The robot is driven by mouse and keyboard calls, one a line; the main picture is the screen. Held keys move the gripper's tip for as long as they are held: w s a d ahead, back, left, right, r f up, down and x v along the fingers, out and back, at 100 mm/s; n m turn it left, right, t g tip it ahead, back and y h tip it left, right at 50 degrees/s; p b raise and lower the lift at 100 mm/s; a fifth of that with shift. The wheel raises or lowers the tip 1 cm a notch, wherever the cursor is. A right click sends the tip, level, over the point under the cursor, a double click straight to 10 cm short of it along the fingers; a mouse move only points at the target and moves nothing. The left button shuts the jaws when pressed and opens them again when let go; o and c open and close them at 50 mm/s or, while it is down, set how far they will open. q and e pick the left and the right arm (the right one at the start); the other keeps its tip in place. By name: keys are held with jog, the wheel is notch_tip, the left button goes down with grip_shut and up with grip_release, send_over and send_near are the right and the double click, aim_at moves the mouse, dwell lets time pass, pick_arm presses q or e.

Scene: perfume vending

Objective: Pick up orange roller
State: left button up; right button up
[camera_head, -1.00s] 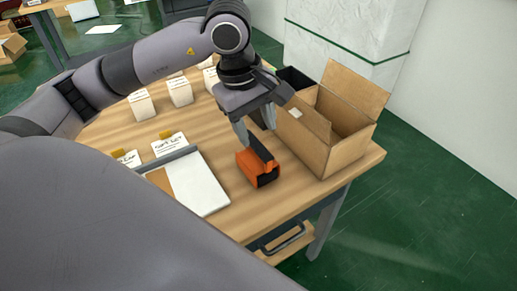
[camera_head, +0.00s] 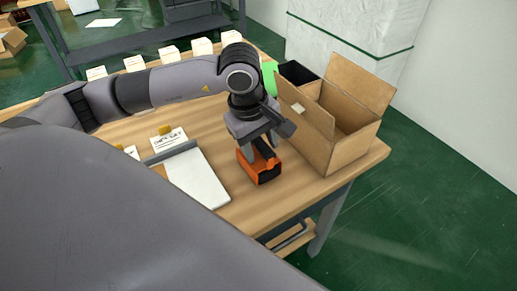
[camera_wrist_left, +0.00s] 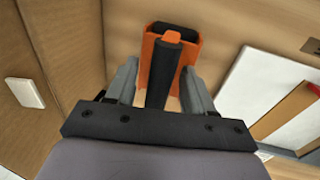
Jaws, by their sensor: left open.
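The orange roller (camera_head: 260,169) stands on the wooden table, an orange box-like body with a dark opening and a black handle. In the left wrist view the roller (camera_wrist_left: 190,35) has its black handle (camera_wrist_left: 172,72) pointing toward my palm. My left gripper (camera_head: 258,146) is right above the roller, pointing down. In the wrist view my left gripper (camera_wrist_left: 160,72) is open, with one finger on each side of the handle. In the head view the gripper hides part of the handle. My right gripper does not show.
An open cardboard box (camera_head: 335,125) stands just right of the roller. A white board with a grey edge (camera_head: 203,181) lies to its left, near label cards (camera_head: 168,141). Several small white boxes (camera_head: 169,53) line the table's far side. The table's front edge is close.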

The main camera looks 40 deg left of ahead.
pick_arm(q)
jog(key=c, duration=0.9)
jog(key=shift+c, duration=0.2)
jog(key=shift+r, duration=0.2)
